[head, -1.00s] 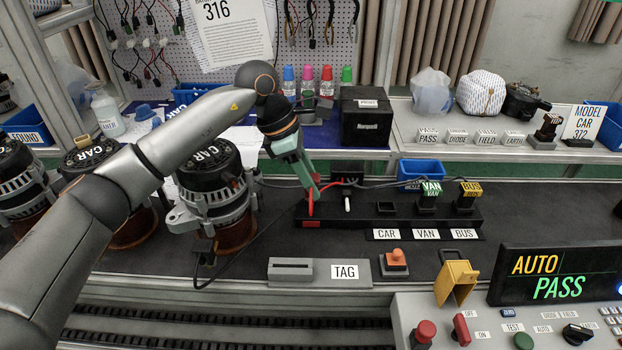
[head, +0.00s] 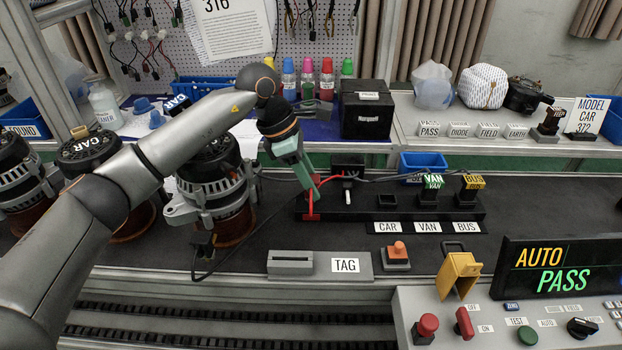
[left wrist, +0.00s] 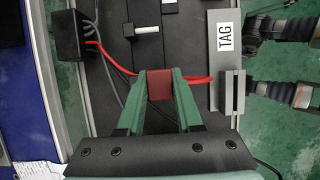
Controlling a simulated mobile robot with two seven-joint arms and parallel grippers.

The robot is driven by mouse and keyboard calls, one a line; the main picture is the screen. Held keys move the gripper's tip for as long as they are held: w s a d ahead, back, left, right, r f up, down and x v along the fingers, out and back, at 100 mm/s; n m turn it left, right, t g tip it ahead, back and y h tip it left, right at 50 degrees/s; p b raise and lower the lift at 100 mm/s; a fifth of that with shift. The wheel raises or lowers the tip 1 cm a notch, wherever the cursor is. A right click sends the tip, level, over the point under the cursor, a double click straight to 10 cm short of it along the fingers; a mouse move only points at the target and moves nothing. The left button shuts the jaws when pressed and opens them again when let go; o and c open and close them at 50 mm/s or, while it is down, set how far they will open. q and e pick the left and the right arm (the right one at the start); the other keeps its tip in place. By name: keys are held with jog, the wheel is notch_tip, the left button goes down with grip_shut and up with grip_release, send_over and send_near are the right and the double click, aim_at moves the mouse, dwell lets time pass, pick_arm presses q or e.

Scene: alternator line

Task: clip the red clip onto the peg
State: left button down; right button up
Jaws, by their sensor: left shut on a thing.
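My left gripper (head: 311,192) is shut on the red clip (left wrist: 160,85), which shows between its green fingers in the left wrist view. In the head view the gripper is low over the left end of the black strip (head: 400,212), by a red patch (head: 311,216). A red cable (left wrist: 118,64) runs from a black box to the clip. A white peg (head: 347,197) stands on the strip just right of the gripper. Any peg under the clip is hidden, and I cannot tell whether the clip touches one. My right gripper is not in view.
An alternator (head: 216,180) stands close left of the gripper. A dark cable loops in front of it. A grey TAG block (head: 318,265) lies in front of the strip. VAN (head: 433,190) and BUS (head: 471,190) plugs stand at the strip's right.

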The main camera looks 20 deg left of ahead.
pick_arm(q)
jog(key=shift+f, duration=0.25)
jog(key=c, duration=0.5)
grip_release()
jog(key=shift+r, duration=0.1)
jog(key=v, duration=1.2)
jog(key=shift+r+p, duration=0.2)
jog(key=shift+p, duration=0.2)
jog(key=shift+s+a, duration=0.1)
